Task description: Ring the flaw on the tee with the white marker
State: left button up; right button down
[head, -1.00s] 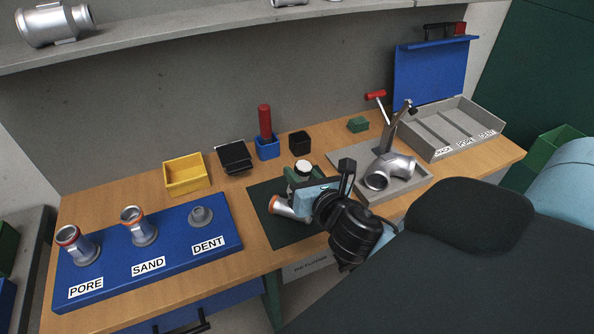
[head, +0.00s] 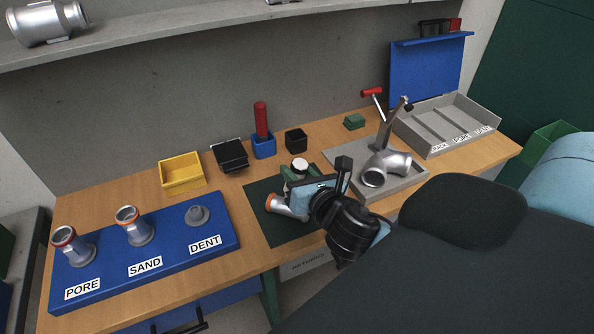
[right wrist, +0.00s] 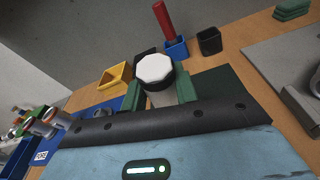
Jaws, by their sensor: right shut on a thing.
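A silver casting with an orange rim (head: 278,204) lies on the dark green mat, mostly hidden by my right gripper. A branched silver casting (head: 392,163) sits on the grey tray (head: 402,187) beside a lever clamp. I cannot tell for sure which one is the tee. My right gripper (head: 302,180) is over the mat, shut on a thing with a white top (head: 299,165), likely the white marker. In the right wrist view its white faceted cap (right wrist: 155,70) stands upright between green parts. No flaw or ring mark can be made out. My left gripper is not in view.
A blue board (head: 165,264) with sample castings labelled PORE, SAND and DENT stands left. Behind the mat are a yellow bin (head: 181,178), a blue cup (head: 264,151) with a red marker and a black cup (head: 296,142). A grey divided tray (head: 430,150) stands right.

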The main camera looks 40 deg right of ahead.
jog(key=shift+f, duration=0.15)
jog(key=shift+f, duration=0.35)
dwell(0.9)
dwell(0.9)
jog(key=shift+s+f, duration=0.1)
jog(key=shift+f, duration=0.1)
dwell(1.2)
dwell(0.5)
